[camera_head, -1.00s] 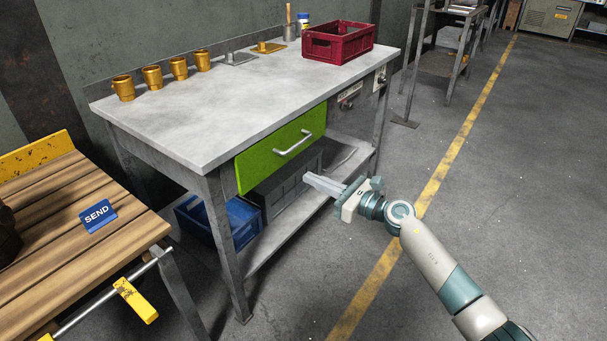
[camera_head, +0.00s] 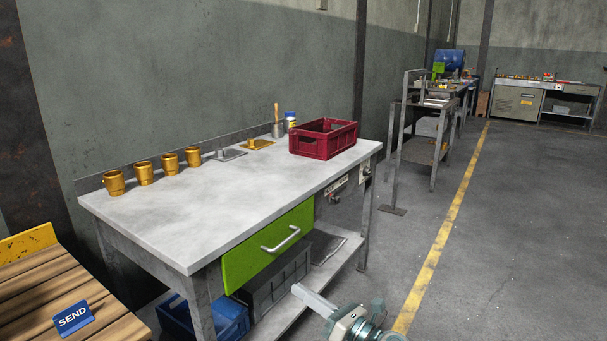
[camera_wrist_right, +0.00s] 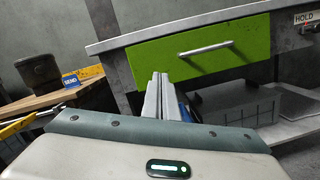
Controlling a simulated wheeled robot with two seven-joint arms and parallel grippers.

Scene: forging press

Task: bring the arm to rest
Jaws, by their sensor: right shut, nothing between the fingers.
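My right gripper (camera_head: 306,294) is at the bottom of the head view, in front of the workbench and low, below the green drawer (camera_head: 268,247). Its fingers are together and hold nothing. In the right wrist view the two fingers (camera_wrist_right: 160,90) stand side by side, with the green drawer (camera_wrist_right: 200,50) beyond them and apart from them. The drawer has a metal handle and looks closed under the grey tabletop (camera_head: 230,195). My left gripper is in neither view.
A red crate (camera_head: 323,139) and several brass cups (camera_head: 143,174) stand on the bench. Blue (camera_head: 228,318) and grey (camera_head: 280,284) bins sit below it. A slatted wooden table (camera_head: 40,290) with a SEND sign (camera_head: 73,318) is at left. Open floor (camera_head: 500,240) lies to the right.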

